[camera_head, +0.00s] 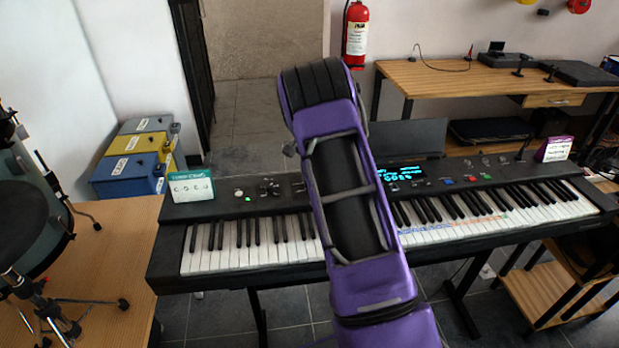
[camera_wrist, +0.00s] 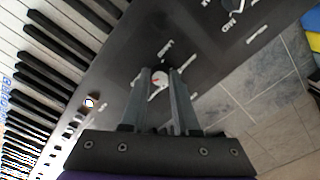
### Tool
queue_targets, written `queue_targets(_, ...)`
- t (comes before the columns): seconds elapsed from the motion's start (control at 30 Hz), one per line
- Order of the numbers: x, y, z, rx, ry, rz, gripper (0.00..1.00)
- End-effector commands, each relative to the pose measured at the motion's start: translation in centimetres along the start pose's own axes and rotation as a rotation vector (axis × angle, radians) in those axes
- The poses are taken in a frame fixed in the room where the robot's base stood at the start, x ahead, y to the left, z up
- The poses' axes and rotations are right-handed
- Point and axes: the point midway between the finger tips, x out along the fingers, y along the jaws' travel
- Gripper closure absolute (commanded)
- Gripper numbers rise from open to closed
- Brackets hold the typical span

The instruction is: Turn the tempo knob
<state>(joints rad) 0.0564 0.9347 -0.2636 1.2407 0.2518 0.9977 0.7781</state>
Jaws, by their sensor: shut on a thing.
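The keyboard (camera_head: 225,207) stands across the middle of the head view, with knobs along its black panel. In the wrist view a round pale knob (camera_wrist: 160,79) with a red mark sits on the panel. My gripper (camera_wrist: 159,76) has one finger on each side of this knob and is shut on it. The printed label near it is too blurred to read, so I cannot tell whether it is the tempo knob. In the head view my purple arm hides the gripper and part of the panel.
Another knob (camera_wrist: 232,5) is at the wrist view's top edge, and a lit button (camera_wrist: 89,102) is left of the fingers. In the head view a label card (camera_head: 190,186) stands at the keyboard's left end, and a lit display (camera_head: 402,174) is right of my arm.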

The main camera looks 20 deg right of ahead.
Motion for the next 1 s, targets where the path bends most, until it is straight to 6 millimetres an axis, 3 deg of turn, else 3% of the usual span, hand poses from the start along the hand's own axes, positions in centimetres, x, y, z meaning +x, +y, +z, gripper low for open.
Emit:
queue_targets(0.1,0.0,0.0,0.0,0.000,0.001,-0.001,1.00)
queue_targets(0.13,0.0,0.0,0.0,0.000,0.001,-0.001,0.66)
queue_targets(0.27,0.0,0.0,0.0,0.000,0.000,-0.001,0.42)
queue_targets(0.67,-0.7,-0.1,0.0,-0.001,0.001,-0.002,0.41)
queue_targets(0.77,-2.1,-0.1,-0.1,-0.001,0.002,-0.003,0.41)
queue_targets(1.0,-7.8,-0.1,-0.1,-0.001,0.003,-0.005,0.41)
